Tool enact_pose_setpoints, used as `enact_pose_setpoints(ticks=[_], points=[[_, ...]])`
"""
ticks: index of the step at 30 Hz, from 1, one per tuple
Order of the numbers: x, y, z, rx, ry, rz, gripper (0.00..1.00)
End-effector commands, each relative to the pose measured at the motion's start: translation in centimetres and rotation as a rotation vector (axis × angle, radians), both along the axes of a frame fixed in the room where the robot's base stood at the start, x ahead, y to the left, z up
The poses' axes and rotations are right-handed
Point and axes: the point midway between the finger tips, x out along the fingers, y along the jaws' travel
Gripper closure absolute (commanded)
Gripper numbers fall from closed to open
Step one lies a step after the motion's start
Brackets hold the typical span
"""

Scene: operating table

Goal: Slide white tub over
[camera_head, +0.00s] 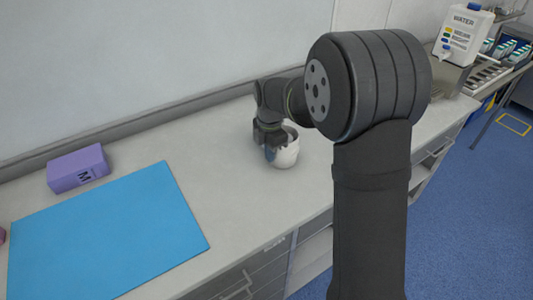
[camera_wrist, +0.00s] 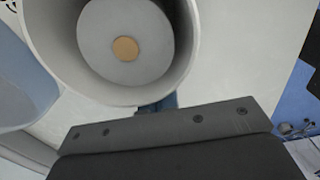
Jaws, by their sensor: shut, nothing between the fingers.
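The white tub (camera_head: 287,155) stands upright on the grey counter in the head view. My gripper (camera_head: 271,152) is at its left side, fingers pointing down, and partly hides it. In the wrist view the tub (camera_wrist: 190,75) shows from above as an open round rim, with a tan disc on its inner floor. My gripper (camera_wrist: 160,104) is shut and empty there, its fingertips close to the tub's near rim. I cannot tell whether they touch the tub.
A blue mat (camera_head: 110,235) lies on the counter at the left, with a purple box (camera_head: 78,168) marked M behind it. The counter (camera_head: 215,150) between mat and tub is clear. A wall runs along the back. A water container (camera_head: 464,35) stands at the far right.

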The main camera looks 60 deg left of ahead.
Motion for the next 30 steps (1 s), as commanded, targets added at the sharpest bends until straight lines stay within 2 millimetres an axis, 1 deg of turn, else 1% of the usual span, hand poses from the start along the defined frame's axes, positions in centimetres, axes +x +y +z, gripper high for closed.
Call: enact_pose_setpoints(ticks=[5, 9, 11, 20, 23, 26, 29, 30], points=[[0.1, 0.0, 0.0, 0.0, 0.0, 0.0, 1.0], [1.4, 0.0, 0.0, 0.0, 0.0, -0.001, 1.0], [1.7, 0.0, 0.1, 0.0, 0.0, -0.001, 1.0], [1.5, 0.0, 0.1, 0.0, 0.0, 0.001, 1.0], [0.8, 0.0, 0.0, 0.0, 0.0, 0.003, 1.0], [-0.7, 0.1, 0.1, 0.001, 0.0, 0.004, 1.0], [-2.9, 0.1, 0.1, 0.001, 0.0, 0.006, 1.0], [-2.5, 0.2, 1.5, 0.005, -0.002, 0.001, 1.0]])
